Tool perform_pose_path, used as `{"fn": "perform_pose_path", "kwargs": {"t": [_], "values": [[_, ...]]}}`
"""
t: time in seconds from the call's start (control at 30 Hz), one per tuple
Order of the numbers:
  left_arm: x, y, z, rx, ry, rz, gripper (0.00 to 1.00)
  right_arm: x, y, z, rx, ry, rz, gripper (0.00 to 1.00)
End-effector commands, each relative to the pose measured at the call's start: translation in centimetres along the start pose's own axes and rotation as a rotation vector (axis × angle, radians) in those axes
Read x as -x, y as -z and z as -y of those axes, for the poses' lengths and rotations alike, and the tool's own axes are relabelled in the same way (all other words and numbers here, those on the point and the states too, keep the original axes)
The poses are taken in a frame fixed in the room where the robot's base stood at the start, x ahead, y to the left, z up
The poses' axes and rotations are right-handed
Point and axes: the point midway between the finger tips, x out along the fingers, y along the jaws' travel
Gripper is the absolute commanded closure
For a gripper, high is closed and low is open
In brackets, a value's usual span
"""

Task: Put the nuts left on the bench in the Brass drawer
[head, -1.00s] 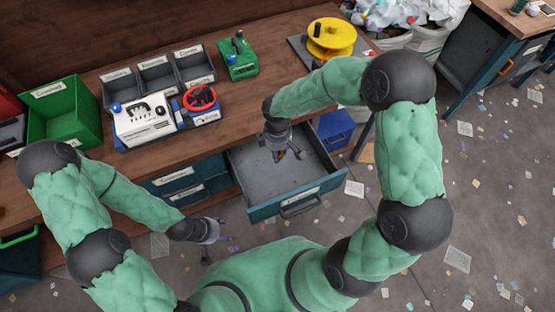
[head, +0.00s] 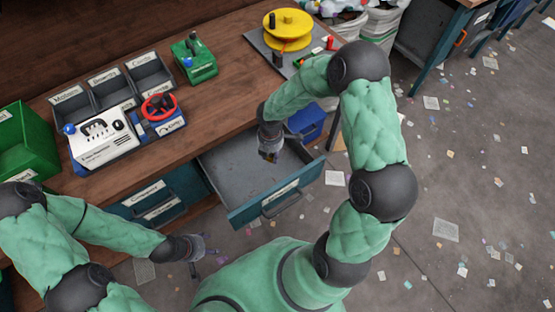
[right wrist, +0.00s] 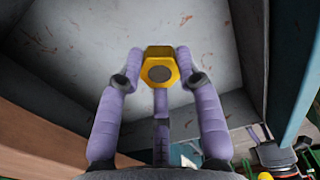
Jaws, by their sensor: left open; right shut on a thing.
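A yellow, brass-like hexagonal nut (right wrist: 149,63) with a grey round centre is held between the fingertips of my right gripper (right wrist: 160,68), which is shut on it. In the head view my right gripper (head: 269,155) hangs over the open drawer (head: 228,175), pointing down. The drawer's grey floor looks empty where I see it; part is hidden by my arm. The label on its front is too small to read. My left gripper (head: 203,250) is open and empty, low in front of the bench. I make out no loose nut on the wooden bench (head: 225,105).
The bench carries labelled grey bins (head: 111,87), a green bin (head: 22,145), a white device (head: 102,138), a red wheel (head: 158,106), a green box (head: 193,62) and a yellow spool (head: 288,28). A blue bin (head: 307,121) stands beside the drawer. Papers litter the floor.

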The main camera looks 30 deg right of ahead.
Motion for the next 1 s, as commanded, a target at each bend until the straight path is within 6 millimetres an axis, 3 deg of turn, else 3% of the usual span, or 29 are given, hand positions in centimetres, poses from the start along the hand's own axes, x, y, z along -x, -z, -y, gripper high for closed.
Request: {"fn": "perform_pose_path", "kwargs": {"t": [0.03, 0.2, 0.47, 0.77, 1.0], "values": [[-0.8, 0.0, 0.3, 0.000, 0.000, 0.000, 0.41, -1.6, -0.7, 0.0, -0.002, 0.005, -0.002, 1.00], [-1.8, 0.1, 0.6, 0.000, 0.000, 0.000, 0.41, -3.8, -2.6, -0.4, 0.000, 0.003, -0.001, 1.00], [-2.2, 0.1, 0.8, 0.000, 0.000, 0.000, 0.41, -4.8, -3.6, -0.7, 0.001, 0.003, -0.001, 1.00], [-4.5, 0.1, 1.6, 0.000, 0.000, 0.000, 0.41, -8.4, -4.1, -0.7, 0.003, 0.004, -0.001, 1.00], [-4.4, 0.2, 1.6, 0.000, 0.000, 0.000, 0.41, -8.4, -4.1, -0.7, 0.002, 0.002, -0.001, 1.00]]}}
